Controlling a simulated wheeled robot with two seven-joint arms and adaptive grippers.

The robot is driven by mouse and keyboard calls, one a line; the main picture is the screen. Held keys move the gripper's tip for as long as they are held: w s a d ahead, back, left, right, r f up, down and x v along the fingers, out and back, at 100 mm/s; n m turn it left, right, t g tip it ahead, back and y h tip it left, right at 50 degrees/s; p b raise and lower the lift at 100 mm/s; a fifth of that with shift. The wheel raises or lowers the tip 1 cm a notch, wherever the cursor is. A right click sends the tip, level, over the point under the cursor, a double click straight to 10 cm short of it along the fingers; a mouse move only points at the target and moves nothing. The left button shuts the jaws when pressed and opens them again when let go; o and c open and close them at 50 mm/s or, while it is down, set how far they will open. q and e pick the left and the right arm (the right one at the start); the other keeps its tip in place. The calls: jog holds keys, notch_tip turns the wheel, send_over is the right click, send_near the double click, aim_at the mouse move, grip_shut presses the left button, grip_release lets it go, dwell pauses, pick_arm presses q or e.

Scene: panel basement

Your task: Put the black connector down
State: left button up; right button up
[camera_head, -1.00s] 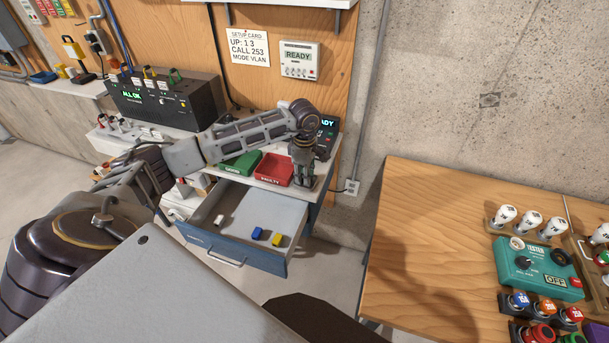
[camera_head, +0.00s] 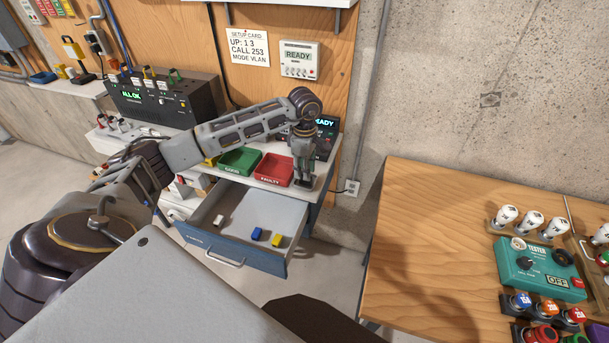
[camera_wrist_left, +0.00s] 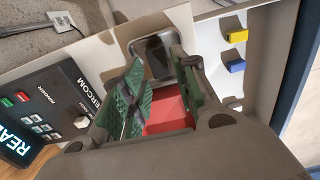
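My left gripper (camera_head: 304,170) points down at the right end of the shelf, beside the red tray marked FAULTY (camera_head: 273,170). In the left wrist view the fingers (camera_wrist_left: 158,72) stand apart. In the head view the connector's dark lower part (camera_head: 304,183) shows under the fingertips at shelf level. Whether a finger still touches it is hard to tell. The red tray (camera_wrist_left: 168,108) shows between the fingers. My right gripper is out of view.
A green tray (camera_head: 239,161) stands left of the red one. A black device with a READY screen (camera_head: 325,130) is close behind the gripper. Below, an open drawer (camera_head: 218,250) holds white, blue and yellow pieces. A wooden table (camera_head: 420,230) with a tester is at right.

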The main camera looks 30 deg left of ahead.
pick_arm(q)
notch_tip(320, 180, up, 9)
jog(key=b, duration=0.1)
dwell(0.4)
jog(key=shift+f, duration=0.1)
dwell(0.6)
